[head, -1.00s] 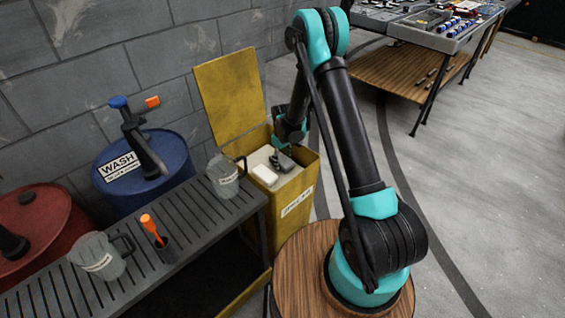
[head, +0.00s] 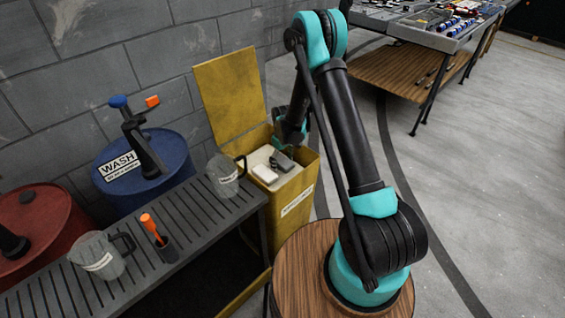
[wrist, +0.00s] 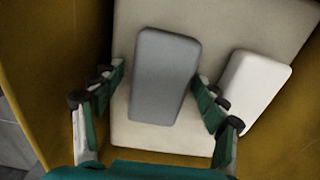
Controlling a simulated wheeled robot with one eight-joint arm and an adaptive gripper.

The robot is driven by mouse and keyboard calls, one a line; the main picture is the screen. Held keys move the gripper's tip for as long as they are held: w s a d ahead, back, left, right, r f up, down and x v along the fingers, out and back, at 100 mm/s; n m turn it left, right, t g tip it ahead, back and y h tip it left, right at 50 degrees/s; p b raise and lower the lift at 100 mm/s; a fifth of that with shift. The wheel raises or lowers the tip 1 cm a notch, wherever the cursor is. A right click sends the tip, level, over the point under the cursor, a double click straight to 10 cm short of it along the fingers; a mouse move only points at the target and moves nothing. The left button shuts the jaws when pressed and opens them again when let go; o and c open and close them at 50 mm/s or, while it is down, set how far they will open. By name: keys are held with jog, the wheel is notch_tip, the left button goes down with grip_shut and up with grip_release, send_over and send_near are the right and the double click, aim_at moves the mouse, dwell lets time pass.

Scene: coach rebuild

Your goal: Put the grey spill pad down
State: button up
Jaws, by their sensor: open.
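The grey spill pad (wrist: 167,78) lies flat-looking between my gripper's spread fingers in the wrist view, over a pale surface (wrist: 205,20) inside the yellow bin (head: 293,200). In the head view the grey pad (head: 283,160) shows inside the bin beside a white pad (head: 264,174). The white pad also shows to the right in the wrist view (wrist: 253,92). My gripper (wrist: 160,95) is open, with one finger on each side of the grey pad. I cannot tell whether a finger touches it.
The bin's yellow walls (wrist: 70,60) rise close around my gripper, and its raised lid (head: 230,95) stands behind. A slatted bench (head: 190,215) with clear jugs (head: 222,175) adjoins on the left. A blue wash drum (head: 145,170) stands behind the bench.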

aim_at(282, 160)
notch_tip(282, 160, up, 12)
jog(key=s+d+r+m+t, duration=0.2)
jog(key=s+d+r+m, duration=0.2)
jog(key=s+d+r, duration=0.75)
jog(key=s+d+m+t, duration=0.1)
jog(key=s+d, duration=0.3)
jog(key=s, duration=0.5)
jog(key=s+d+m+t, duration=0.1)
jog(key=s+d+m, duration=0.3)
jog(key=s, duration=0.4)
jog(key=shift+s+d+r, duration=0.15)
jog(key=shift+s+r, duration=0.15)
jog(key=shift+s, duration=0.1)
